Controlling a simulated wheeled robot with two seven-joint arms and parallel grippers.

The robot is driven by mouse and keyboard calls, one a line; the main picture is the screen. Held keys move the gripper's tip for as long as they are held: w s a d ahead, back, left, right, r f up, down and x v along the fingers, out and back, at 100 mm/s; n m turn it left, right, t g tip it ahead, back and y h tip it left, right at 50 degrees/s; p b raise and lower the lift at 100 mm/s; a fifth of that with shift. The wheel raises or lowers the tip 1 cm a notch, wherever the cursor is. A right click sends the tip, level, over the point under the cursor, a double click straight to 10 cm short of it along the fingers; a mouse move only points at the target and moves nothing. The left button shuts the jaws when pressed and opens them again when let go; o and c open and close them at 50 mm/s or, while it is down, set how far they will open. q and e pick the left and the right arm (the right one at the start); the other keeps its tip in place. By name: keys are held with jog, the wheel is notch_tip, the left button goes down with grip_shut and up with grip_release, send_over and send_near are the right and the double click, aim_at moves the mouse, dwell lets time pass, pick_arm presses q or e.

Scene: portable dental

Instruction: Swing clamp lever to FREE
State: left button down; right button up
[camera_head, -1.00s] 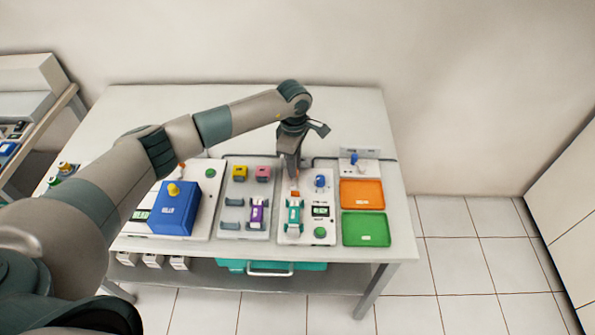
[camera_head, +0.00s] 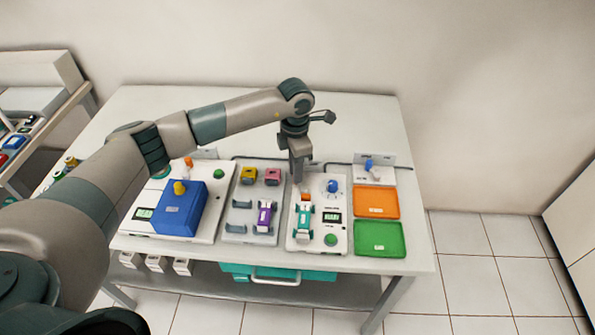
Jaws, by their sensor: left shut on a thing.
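The white clamp fixture (camera_head: 318,245) stands on the table right of centre. It carries a teal part with white ends (camera_head: 303,221), a blue knob (camera_head: 332,186), a small display and a green button (camera_head: 330,240). My left gripper (camera_head: 299,180) points down at the far left corner of this fixture, its fingers shut on a small orange-tipped lever (camera_head: 305,196) just behind the teal part. The fingers hide most of the lever, and the lever's marked position is too small to read. My right gripper is not in view.
A grey tray (camera_head: 242,231) with yellow, pink and purple parts lies to the left. Beyond it is a blue box (camera_head: 180,208) with a yellow knob. Orange (camera_head: 377,201) and green (camera_head: 380,238) trays lie to the right. The table's back is clear.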

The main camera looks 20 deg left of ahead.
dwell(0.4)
pick_arm(q)
jog(key=c, duration=1.7)
grip_release()
jog(key=shift+o, duration=0.2)
jog(key=shift+r, duration=0.1)
